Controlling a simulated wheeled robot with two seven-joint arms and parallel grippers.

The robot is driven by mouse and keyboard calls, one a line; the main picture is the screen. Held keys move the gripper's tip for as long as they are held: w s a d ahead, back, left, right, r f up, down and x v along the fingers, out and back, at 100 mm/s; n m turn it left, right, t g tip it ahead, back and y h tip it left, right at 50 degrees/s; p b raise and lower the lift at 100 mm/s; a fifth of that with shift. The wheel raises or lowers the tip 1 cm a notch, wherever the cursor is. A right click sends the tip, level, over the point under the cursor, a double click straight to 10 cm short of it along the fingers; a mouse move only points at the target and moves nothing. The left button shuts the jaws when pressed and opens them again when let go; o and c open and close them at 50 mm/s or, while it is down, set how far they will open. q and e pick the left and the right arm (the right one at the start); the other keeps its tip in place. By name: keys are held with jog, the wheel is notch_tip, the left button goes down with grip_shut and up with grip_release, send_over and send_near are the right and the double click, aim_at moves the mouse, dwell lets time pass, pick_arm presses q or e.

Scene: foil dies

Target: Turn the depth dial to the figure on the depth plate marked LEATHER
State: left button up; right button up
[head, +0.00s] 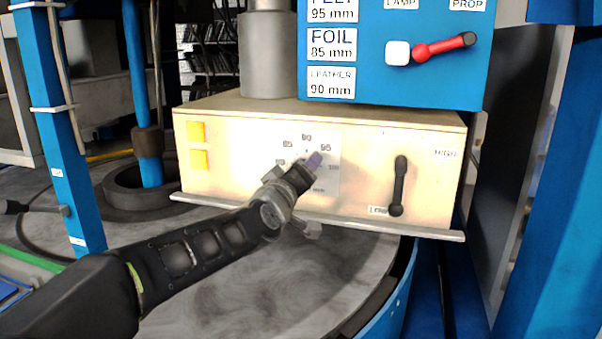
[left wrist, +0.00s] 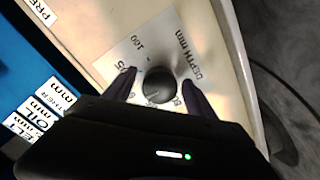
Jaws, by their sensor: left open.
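The LEATHER depth plate (head: 331,82) reads 90 mm on the blue panel, below the FOIL plate, 85 mm. The dial scale (head: 306,137) on the pale box front shows 85, 90 and 95 along its top. The depth dial (left wrist: 158,84) is a round dark knob in the left wrist view; my gripper hides it in the head view. A faint light mark shows on it, but I cannot tell which figure it faces. My left gripper (head: 312,163) is open at the dial, with one finger on each side of the knob (left wrist: 161,92). Contact is unclear. My right gripper is out of view.
A black lever (head: 399,185) stands right of the dial, between HIGH and LOW labels. A red-handled lever (head: 440,46) is on the blue panel above. A metal ledge (head: 420,231) runs below the box.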

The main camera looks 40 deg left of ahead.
pick_arm(q)
jog(key=b+v, duration=0.1)
jog(key=v, duration=0.6)
jog(key=shift+s, duration=0.4)
jog(key=shift+d+f, duration=0.1)
jog(key=shift+d, duration=0.05)
